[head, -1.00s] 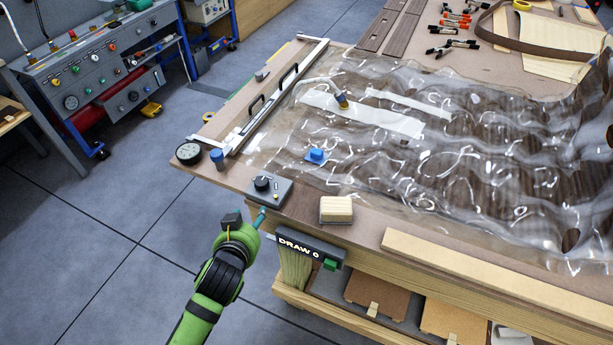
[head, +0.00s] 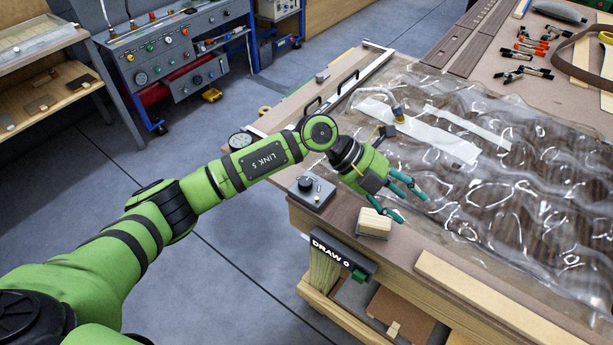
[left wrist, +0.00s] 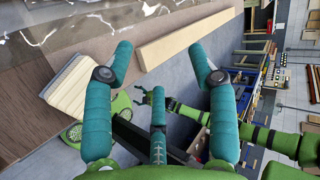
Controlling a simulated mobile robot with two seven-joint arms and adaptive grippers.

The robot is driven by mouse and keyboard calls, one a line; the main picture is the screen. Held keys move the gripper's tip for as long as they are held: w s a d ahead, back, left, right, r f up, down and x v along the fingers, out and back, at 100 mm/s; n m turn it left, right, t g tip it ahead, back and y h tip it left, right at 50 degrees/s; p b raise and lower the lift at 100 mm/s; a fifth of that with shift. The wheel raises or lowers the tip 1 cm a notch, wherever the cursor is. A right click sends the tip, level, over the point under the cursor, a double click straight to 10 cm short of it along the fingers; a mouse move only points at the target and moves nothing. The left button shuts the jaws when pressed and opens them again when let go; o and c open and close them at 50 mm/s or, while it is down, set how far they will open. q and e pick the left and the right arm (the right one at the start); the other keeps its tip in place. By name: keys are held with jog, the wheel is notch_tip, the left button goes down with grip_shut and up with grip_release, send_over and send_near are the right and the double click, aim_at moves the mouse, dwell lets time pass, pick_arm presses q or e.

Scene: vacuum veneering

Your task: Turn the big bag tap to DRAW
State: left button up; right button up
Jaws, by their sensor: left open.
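The clear bag (head: 500,200) lies wrinkled over the table. My left gripper (head: 412,203) is open and empty, with its teal fingers spread above the near edge of the bag. In the left wrist view its fingers (left wrist: 161,62) have nothing between them. A grey box with a black knob (head: 306,183) sits at the table corner, left of the gripper. A sign on the table front (head: 329,252) reads DRAW 0. Another green gripper (left wrist: 150,97), seemingly my right, shows small in the left wrist view.
A pale wooden block (head: 374,223) lies just below the gripper and shows in the left wrist view (left wrist: 72,88). A long pale board (head: 480,295) runs along the front edge. A round gauge (head: 241,141) and a hose fitting (head: 397,112) lie beyond my arm.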

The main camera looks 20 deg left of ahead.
pick_arm(q)
jog(key=w+a+f+y, duration=0.1)
jog(key=w+a+y, duration=0.15)
jog(key=a, duration=0.35)
jog(key=w+a+f+y, duration=0.2)
jog(key=a+y, duration=0.2)
jog(key=a, duration=0.2)
notch_tip(320, 180, up, 2)
jog(key=n+y, duration=0.2)
jog(key=y, duration=0.2)
send_over(305, 181)
jog(key=shift+d, duration=0.15)
jog(key=shift+a+f+y, duration=0.1)
jog(key=shift+a+y, duration=0.15)
notch_tip(305, 181, down, 6)
jog(key=p, duration=0.2)
jog(key=shift+d+p, duration=0.1)
jog(key=shift+p, duration=0.3)
jog(key=shift+f, duration=0.3)
jog(key=c, duration=1.1)
pick_arm(e)
jog(key=r, duration=0.2)
jog(key=shift+s+d+r, duration=0.2)
jog(key=shift+s+r, duration=0.15)
jog(key=shift+s, duration=0.05)
